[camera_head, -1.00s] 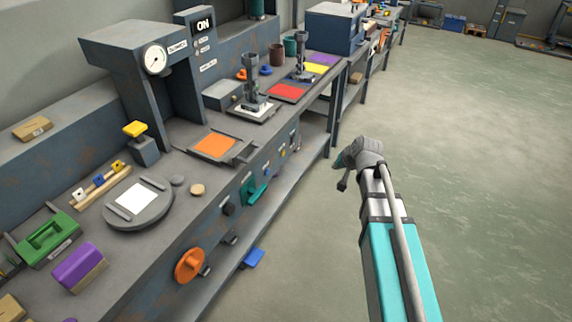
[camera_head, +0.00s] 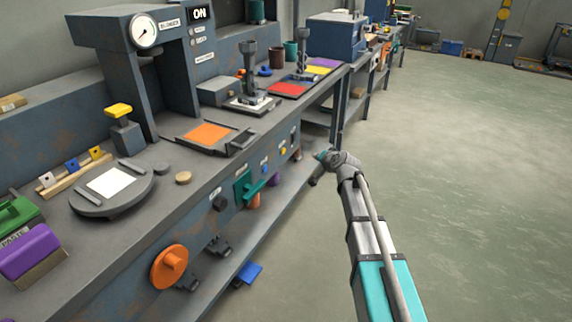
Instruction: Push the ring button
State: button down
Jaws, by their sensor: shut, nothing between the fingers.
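Along the bench's front panel I see several controls: a large orange knob (camera_head: 169,267), a dark round knob (camera_head: 220,202), a teal lever (camera_head: 248,187), a small blue button (camera_head: 264,169) and a small yellow button (camera_head: 283,152). I cannot tell which of them is the ring button; they are too small to show a ring. My gripper (camera_head: 319,168) is at the end of my arm, to the right of the panel, above the floor in the picture and apart from the controls. It is shut and holds nothing visible.
The bench (camera_head: 130,235) carries a press (camera_head: 150,60), an orange plate (camera_head: 208,133), a round grey turntable (camera_head: 77,205) and a yellow-topped post (camera_head: 119,111). A lower shelf (camera_head: 240,290) runs beneath. The floor (camera_head: 470,160) to the right is clear.

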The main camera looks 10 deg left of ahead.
aim_at(283, 151)
jog(key=w+a+f+m+t+b, duration=0.2)
jog(key=w+f+b, duration=0.4)
jog(key=b, duration=0.3)
jog(key=shift+w+a+f+m+t, duration=0.15)
jog(key=shift+a+f+m+t, duration=0.15)
jog(key=shift+a+t, duration=0.1)
jog(key=shift+r, duration=0.1)
jog(key=w+a, duration=0.3)
jog(key=a, duration=0.5)
jog(key=shift+a, duration=0.1)
dwell(1.3)
jog(key=shift+w+a, duration=0.4)
jog(key=shift+a, duration=0.4)
dwell(1.3)
jog(key=shift+d, duration=0.1)
dwell(0.4)
jog(key=shift+s+d, duration=0.3)
jog(key=shift+d, duration=0.4)
